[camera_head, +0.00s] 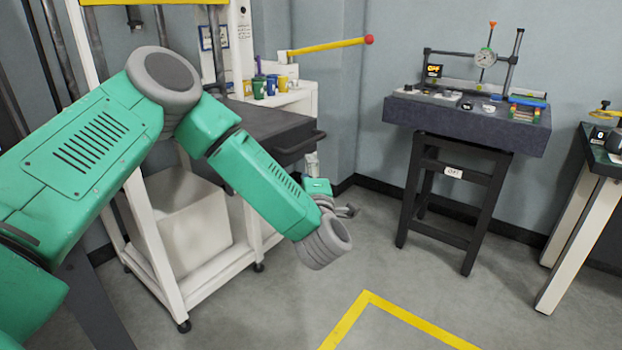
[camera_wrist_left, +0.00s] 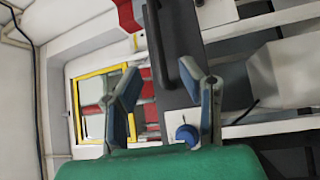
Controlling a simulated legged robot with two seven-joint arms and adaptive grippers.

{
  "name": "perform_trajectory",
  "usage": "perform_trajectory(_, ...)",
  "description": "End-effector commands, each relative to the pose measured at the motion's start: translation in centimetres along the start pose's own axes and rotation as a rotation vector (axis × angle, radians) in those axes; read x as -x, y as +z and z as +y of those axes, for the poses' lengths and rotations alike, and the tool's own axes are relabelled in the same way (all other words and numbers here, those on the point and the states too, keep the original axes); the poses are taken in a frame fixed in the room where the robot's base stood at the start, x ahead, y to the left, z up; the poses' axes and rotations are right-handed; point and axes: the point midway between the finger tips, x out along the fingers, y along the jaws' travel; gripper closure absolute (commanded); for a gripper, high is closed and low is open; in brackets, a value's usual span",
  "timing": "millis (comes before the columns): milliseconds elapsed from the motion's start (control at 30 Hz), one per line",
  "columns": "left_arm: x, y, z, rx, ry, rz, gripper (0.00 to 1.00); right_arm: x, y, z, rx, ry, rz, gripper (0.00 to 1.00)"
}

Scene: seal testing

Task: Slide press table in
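The press table is a dark grey slab (camera_head: 262,122) sticking out of the white press frame in the head view. A black bar handle (camera_head: 304,144) runs along its front edge. My left arm crosses in front of the press, and my left gripper (camera_head: 347,211) is below and right of the handle, apart from it. In the left wrist view my left gripper (camera_wrist_left: 168,90) has its two fingers spread with nothing held. A dark slab (camera_wrist_left: 183,35) with a black bar (camera_wrist_left: 157,45), apparently the table and handle, lies beyond the fingertips. My right gripper is in neither view.
The white press frame (camera_head: 148,228) stands left, with a red-ended yellow lever (camera_head: 330,46) above. A granite block (camera_head: 470,122) with a dial gauge sits on a black stand. A blue knob (camera_wrist_left: 187,133) shows near the fingers. The floor (camera_head: 400,270) ahead is clear.

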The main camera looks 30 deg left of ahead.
Motion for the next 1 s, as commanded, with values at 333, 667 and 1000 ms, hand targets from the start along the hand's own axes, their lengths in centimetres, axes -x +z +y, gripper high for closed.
perform_trajectory(333, 2.4, 0.1, 0.0, 0.0, -0.001, -0.002, 0.66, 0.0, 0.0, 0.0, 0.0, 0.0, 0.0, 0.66)
perform_trajectory(667, 2.9, 0.0, 0.0, 0.0, 0.0, 0.0, 0.66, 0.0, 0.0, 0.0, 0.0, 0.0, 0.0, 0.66)
perform_trajectory(1000, 3.0, 0.1, 0.0, 0.0, 0.0, -0.002, 0.66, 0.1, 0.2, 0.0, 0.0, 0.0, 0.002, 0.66)
